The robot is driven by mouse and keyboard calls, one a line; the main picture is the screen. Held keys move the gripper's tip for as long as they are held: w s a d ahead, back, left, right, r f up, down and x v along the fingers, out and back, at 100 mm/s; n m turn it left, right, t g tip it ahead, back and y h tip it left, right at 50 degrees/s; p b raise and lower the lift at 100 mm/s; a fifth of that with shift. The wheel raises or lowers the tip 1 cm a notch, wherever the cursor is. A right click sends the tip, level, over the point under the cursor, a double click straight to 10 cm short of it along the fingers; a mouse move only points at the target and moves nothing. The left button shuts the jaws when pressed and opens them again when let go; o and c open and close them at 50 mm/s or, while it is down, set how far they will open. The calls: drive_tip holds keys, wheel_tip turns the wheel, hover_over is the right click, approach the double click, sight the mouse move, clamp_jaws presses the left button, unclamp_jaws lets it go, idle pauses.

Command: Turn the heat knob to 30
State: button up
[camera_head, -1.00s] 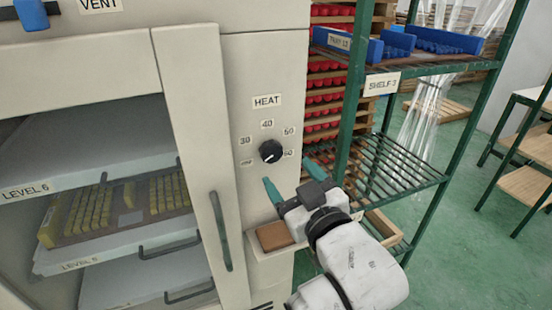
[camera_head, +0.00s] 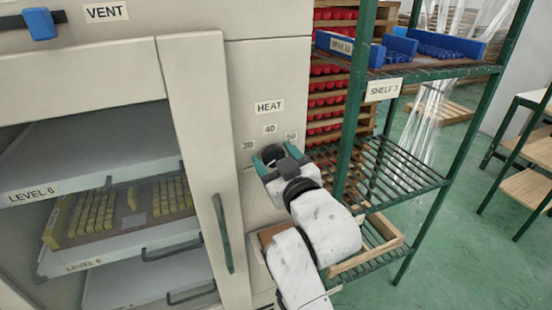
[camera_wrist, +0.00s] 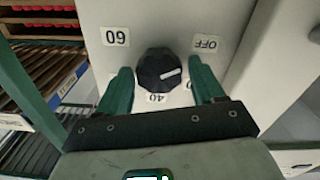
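The heat knob (camera_wrist: 155,66) is round and black with a white pointer mark. In the wrist view, which shows the panel upside down, the mark points right, between the OFF label (camera_wrist: 205,43) and the 30 label, which is partly hidden by the right finger. The 40 label (camera_wrist: 156,98) is just below the knob, and 60 (camera_wrist: 115,36) is at upper left. My gripper (camera_wrist: 161,68) is open, its two green fingers on either side of the knob with small gaps showing. In the head view, my gripper (camera_head: 275,156) covers most of the knob.
The knob is on the cabinet's front panel under the HEAT label (camera_head: 269,106). A cabinet door handle (camera_head: 222,232) is to the left. A green shelf rack (camera_head: 353,110) with blue trays stands close on the right. A brown block sits on a ledge below, partly behind my arm.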

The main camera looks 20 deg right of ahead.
drive_tip(key=c, duration=0.9)
drive_tip(key=shift+o, duration=0.2)
drive_tip(key=shift+m, duration=0.3)
drive_tip(key=m+b, duration=0.1)
drive_tip(key=m, duration=0.4)
drive_tip(key=m+b, duration=0.2)
drive_tip(key=m, duration=0.4)
drive_tip(key=shift+d, duration=0.15)
drive_tip(key=o, duration=1)
drive_tip(key=shift+o, duration=0.2)
